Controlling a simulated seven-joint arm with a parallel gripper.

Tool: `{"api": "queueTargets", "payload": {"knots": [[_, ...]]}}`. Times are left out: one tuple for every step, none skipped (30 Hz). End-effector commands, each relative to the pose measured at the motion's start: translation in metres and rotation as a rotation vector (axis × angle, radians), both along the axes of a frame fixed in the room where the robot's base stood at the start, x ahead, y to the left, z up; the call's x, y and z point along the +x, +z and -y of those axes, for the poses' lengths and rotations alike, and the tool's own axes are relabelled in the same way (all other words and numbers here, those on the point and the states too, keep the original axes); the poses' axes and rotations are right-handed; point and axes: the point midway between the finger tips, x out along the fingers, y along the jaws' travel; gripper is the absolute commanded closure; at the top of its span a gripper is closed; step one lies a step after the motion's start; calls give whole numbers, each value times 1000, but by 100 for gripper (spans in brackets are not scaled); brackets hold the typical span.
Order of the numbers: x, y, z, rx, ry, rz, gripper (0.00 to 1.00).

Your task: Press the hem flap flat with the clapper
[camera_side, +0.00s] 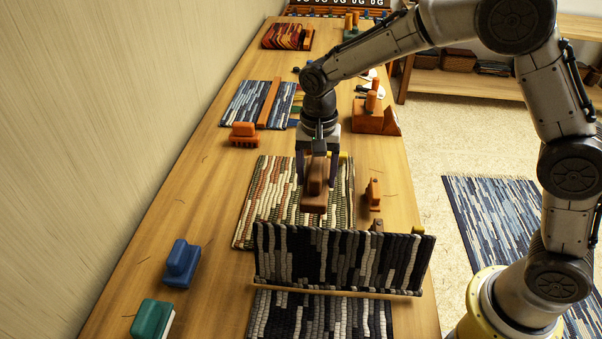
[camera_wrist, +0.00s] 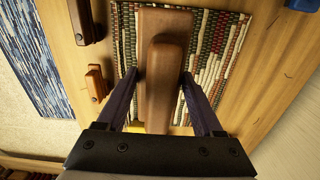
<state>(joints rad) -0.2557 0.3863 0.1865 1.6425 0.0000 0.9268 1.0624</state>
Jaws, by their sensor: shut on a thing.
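The clapper (camera_side: 314,203) is a brown wooden block with a raised rounded grip. My gripper (camera_side: 317,178) is shut on that grip, one finger on each side. The wrist view also shows the clapper (camera_wrist: 165,95) between the fingers of my gripper (camera_wrist: 160,78). The clapper is over the cream, green and rust striped rug (camera_side: 265,200); whether it touches the rug is unclear. The hem flap (camera_side: 340,260), woven in dark grey and white, stands upright on the camera's side of the clapper. A dark rug (camera_side: 320,318) lies in front of it.
A small brown tool (camera_side: 374,195) stands right of the striped rug. A blue block (camera_side: 181,263) and a green block (camera_side: 153,320) lie at the left. An orange brush (camera_side: 243,135) and a blue rug (camera_side: 245,100) lie farther back. Bare table shows left of the flap.

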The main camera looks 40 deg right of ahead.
Motion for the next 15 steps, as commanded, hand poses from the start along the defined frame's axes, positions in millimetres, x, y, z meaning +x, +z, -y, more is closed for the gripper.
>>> {"api": "queueTargets", "payload": {"knots": [[-3, 3, 1, 1, 0, 2, 98], [-5, 2, 3, 1, 0, 2, 98], [-7, 1, 6, 1, -1, 2, 98], [-8, -2, 10, 0, -1, 1, 98], [-10, -5, 14, 0, -1, 0, 98], [-12, -11, 22, -1, 2, -1, 98], [-13, -15, 27, 0, 2, 0, 98], [-15, -20, 33, -1, 5, -2, 98], [-16, -26, 40, 0, 7, -1, 98], [-17, -30, 44, 0, 10, 0, 98], [-18, -33, 48, 0, 12, 1, 98], [-19, -37, 52, 0, 14, 1, 98], [-20, -40, 55, 0, 17, 1, 98], [-21, -42, 57, 1, 18, 2, 98], [-21, -45, 58, 1, 19, 2, 98]]}}
